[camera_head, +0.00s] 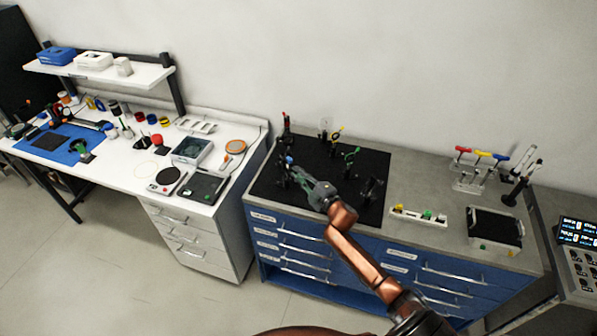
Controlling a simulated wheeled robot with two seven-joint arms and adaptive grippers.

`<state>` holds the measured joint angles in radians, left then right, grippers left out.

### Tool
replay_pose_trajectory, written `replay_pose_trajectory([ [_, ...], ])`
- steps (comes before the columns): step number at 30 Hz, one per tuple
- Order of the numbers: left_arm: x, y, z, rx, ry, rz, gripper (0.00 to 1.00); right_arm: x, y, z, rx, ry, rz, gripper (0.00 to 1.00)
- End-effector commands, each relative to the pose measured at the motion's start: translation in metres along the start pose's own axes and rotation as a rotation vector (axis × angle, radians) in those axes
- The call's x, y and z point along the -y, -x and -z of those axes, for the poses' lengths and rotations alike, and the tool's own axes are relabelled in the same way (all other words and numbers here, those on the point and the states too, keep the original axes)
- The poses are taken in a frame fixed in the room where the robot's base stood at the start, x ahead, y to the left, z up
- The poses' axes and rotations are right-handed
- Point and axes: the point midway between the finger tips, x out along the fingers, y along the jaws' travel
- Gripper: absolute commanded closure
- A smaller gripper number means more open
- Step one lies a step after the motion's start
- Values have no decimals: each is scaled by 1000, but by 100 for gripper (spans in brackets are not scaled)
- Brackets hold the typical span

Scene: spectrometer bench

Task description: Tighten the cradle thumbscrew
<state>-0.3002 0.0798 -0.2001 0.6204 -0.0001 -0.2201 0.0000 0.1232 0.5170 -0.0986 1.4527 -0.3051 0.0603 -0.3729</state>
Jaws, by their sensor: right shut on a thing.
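My right gripper (291,170) reaches in from the lower right over the black mat (322,160) on the blue-fronted bench. Its fingers are shut on a small part at the mat's left side, which I take to be the cradle thumbscrew. A small blue knob (289,160) shows right at the fingertips. The fingers hide most of the dark cradle post under it, and the exact grip is too small to make out. My left gripper is not in view.
A white bench (118,178) stands left.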

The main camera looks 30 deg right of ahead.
Motion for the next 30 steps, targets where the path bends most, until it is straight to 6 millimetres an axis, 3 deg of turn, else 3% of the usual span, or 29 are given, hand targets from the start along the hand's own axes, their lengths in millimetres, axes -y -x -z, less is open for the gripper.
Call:
replay_pose_trajectory([
  [15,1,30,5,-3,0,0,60,-1,0,-1,4,-441,1,100],
  [30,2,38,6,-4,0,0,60,1,0,-1,3,-611,1,100],
])
